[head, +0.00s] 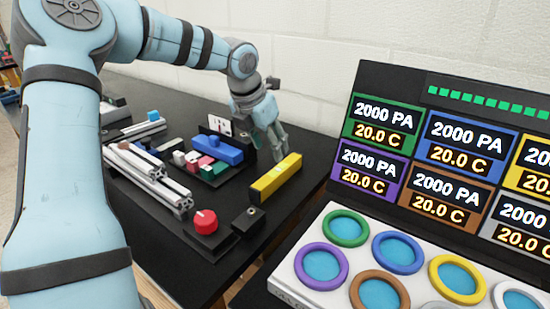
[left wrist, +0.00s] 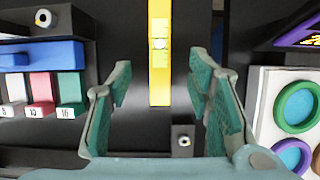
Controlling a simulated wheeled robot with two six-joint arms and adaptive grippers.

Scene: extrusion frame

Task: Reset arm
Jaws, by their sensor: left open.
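My left gripper (head: 272,140) is above the back part of the black table, at the end of my blue arm. In the left wrist view its two green-grey fingers (left wrist: 160,85) stand wide apart with nothing held between them. A yellow bar (head: 275,178) lies on the table just in front of the gripper in the head view. In the left wrist view the yellow bar (left wrist: 160,35) shows ahead, in line with the gap between the fingers. My right gripper is in neither view.
A blue block (head: 217,150) and small coloured blocks sit left of the gripper. Metal extrusions (head: 150,175), a red knob (head: 205,221) and a small black block (head: 249,219) are nearer. A display panel (head: 393,83) and white tray with coloured rings (head: 288,268) stand right. A white wall is behind.

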